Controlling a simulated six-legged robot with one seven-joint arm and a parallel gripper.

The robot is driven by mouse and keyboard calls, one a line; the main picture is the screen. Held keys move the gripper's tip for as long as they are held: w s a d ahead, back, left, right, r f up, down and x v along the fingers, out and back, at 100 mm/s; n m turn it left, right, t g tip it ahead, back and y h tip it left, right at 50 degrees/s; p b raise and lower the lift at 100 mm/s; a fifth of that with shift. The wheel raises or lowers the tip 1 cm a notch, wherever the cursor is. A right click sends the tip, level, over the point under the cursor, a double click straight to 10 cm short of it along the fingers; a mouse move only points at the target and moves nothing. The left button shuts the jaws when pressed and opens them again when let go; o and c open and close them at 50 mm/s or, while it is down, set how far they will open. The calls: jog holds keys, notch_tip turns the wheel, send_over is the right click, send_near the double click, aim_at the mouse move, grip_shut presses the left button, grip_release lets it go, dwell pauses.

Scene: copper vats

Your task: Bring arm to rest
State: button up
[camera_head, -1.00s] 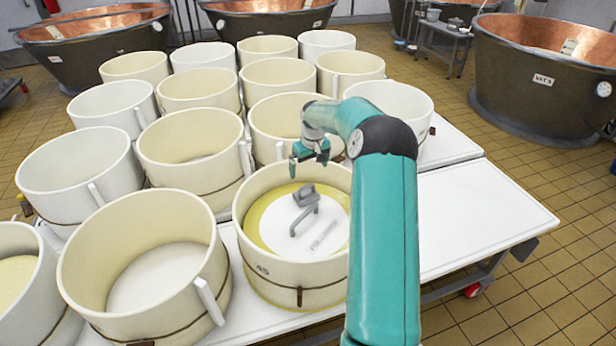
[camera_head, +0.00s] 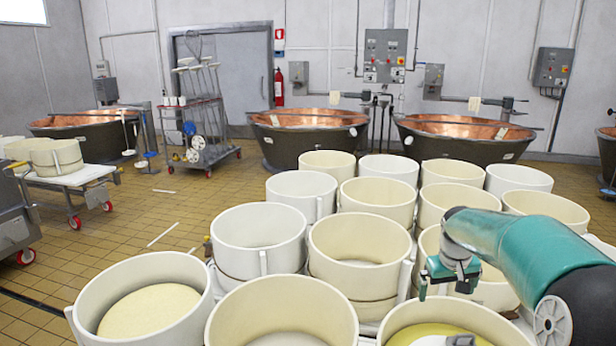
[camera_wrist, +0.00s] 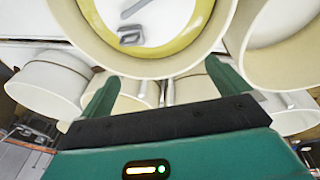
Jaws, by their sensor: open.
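My teal arm (camera_head: 520,245) reaches in from the right in the head view, bent, with its wrist low. My gripper (camera_head: 446,285) points down over the far side of a cream mould (camera_head: 400,318) with yellow inside. In the wrist view the two teal fingers of my gripper (camera_wrist: 163,85) stand wide apart with nothing between them. The same mould (camera_wrist: 150,66) lies beyond the fingers there. A grey handled piece (camera_wrist: 130,36) lies on the white disc inside it, apart from the fingers.
Cream moulds (camera_head: 360,240) crowd around my gripper in rows. Copper vats (camera_head: 308,125) stand behind them. A tool trolley (camera_head: 200,130) and a white cart (camera_head: 75,175) stand at the left. The tiled floor (camera_head: 150,215) between them is mostly open.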

jog(key=s+a+r+t, duration=0.1)
jog(key=s+a+r, duration=0.7)
jog(key=s+a, duration=0.5)
jog(key=s+a+t, duration=0.1)
jog(key=s+a, duration=0.1)
jog(key=s, duration=0.6)
jog(key=s+a+f+t+y, duration=0.1)
jog(key=s+a, duration=0.1)
jog(key=s, duration=0.7)
jog(key=shift+s+a+f, duration=0.15)
jog(key=shift+a+f, duration=0.05)
jog(key=shift+a, duration=0.2)
